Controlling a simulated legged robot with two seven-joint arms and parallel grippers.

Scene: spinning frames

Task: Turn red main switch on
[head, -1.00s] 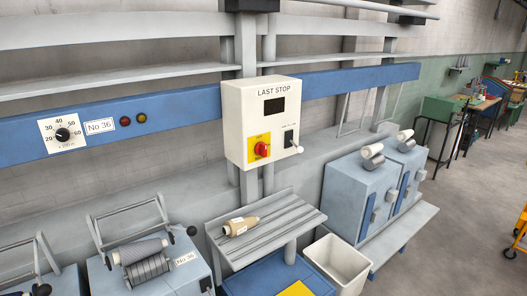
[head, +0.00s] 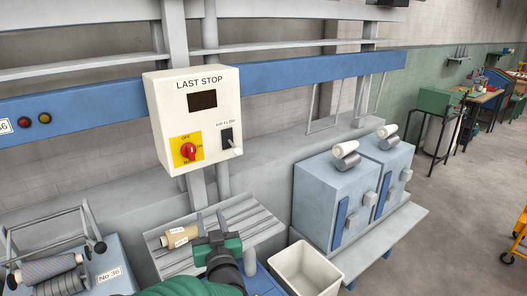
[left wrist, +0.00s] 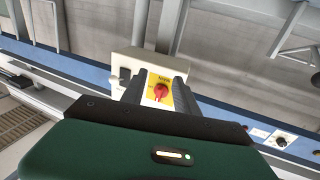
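The red main switch (head: 189,151) is a small red rotary knob on a yellow plate at the lower left of a white control box (head: 190,122) marked LAST STOP. My left gripper (head: 211,220) is below the box, in front of the grey slatted shelf, open and empty. In the left wrist view the red switch (left wrist: 161,91) shows between the two dark, spread fingers of my left gripper (left wrist: 161,83), apart from them and farther away. The yellow plate is partly covered by the fingers there. My right gripper is in neither view.
A black air flow switch with a white knob (head: 237,151) sits right of the red switch. A yarn cone (head: 181,236) lies on the slatted shelf (head: 255,215). A white bin (head: 305,268) and blue-grey cabinets (head: 327,202) stand right. A blue rail (head: 290,78) runs behind the box.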

